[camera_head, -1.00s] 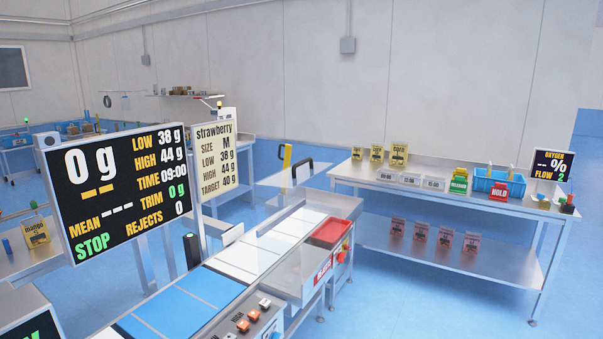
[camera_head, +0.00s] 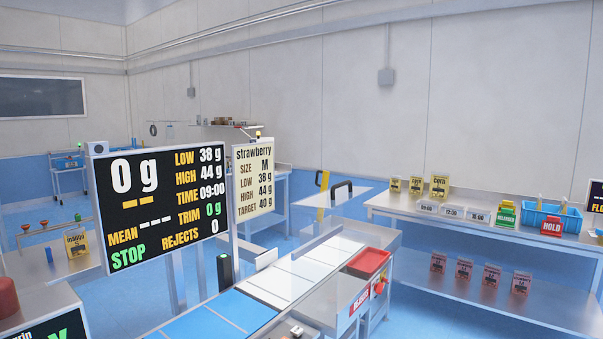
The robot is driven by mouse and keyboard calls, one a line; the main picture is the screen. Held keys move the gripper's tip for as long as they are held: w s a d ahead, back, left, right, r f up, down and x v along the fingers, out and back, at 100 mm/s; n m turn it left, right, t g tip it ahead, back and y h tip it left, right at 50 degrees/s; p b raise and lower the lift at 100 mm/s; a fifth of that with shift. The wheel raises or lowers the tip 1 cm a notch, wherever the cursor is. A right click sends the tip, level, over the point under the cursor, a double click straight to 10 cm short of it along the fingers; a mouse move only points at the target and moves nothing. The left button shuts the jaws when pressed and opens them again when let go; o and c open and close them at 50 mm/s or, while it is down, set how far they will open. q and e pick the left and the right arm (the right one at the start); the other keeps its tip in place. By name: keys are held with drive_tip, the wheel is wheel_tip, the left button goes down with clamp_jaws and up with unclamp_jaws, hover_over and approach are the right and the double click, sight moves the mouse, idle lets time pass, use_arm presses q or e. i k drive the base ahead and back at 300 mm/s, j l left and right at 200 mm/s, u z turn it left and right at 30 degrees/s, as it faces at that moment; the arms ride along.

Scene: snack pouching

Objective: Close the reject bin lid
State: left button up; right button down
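Neither of my grippers shows in the view.
A large display (camera_head: 165,205) and a strawberry card (camera_head: 253,180) stand left of the conveyor. A steel table (camera_head: 470,205) with cards, a blue crate (camera_head: 550,219) and a red HOLD sign (camera_head: 551,227) is at right. Blue floor (camera_head: 425,315) is open between.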

sight(338, 193)
drive_tip(key=i+l+u, duration=0.3)
drive_tip(key=l+u, duration=0.25)
drive_tip(key=l, duration=0.15)
drive_tip(key=i+l+u, duration=0.15)
drive_tip(key=l+u, duration=0.15)
drive_tip(key=l, duration=0.05)
